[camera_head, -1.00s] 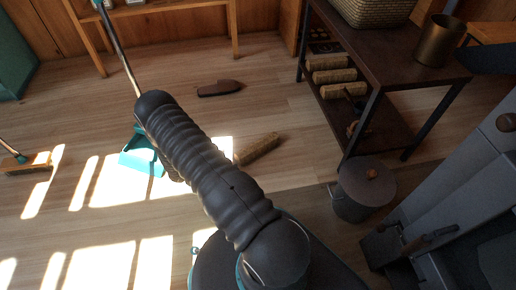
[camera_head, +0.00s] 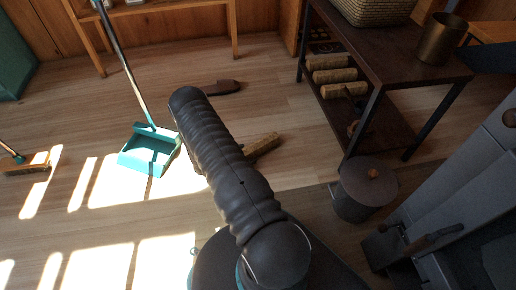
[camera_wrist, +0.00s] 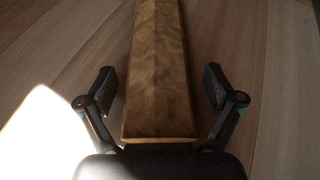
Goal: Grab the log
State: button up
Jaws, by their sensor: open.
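A brown log (camera_head: 264,145) lies on the plank floor in the head view, partly hidden behind my dark ribbed arm. In the wrist view the log (camera_wrist: 158,75) runs lengthwise up the middle, its near end close to the palm. My gripper (camera_wrist: 160,88) is open, with one finger on each side of the log. Gaps show between both fingers and the log's sides. In the head view the gripper is hidden by the arm.
More logs (camera_head: 335,76) lie on the lower shelf of a dark table (camera_head: 375,45) at right. A lidded bucket (camera_head: 360,200) stands below it, beside a grey stove (camera_head: 455,190). A teal dustpan (camera_head: 148,150) and a brown slipper-like object (camera_head: 222,87) are on the floor.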

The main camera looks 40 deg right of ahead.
jog(key=shift+c, duration=0.3)
jog(key=c, duration=1.5)
jog(key=shift+o, duration=0.2)
jog(key=shift+r, duration=0.2)
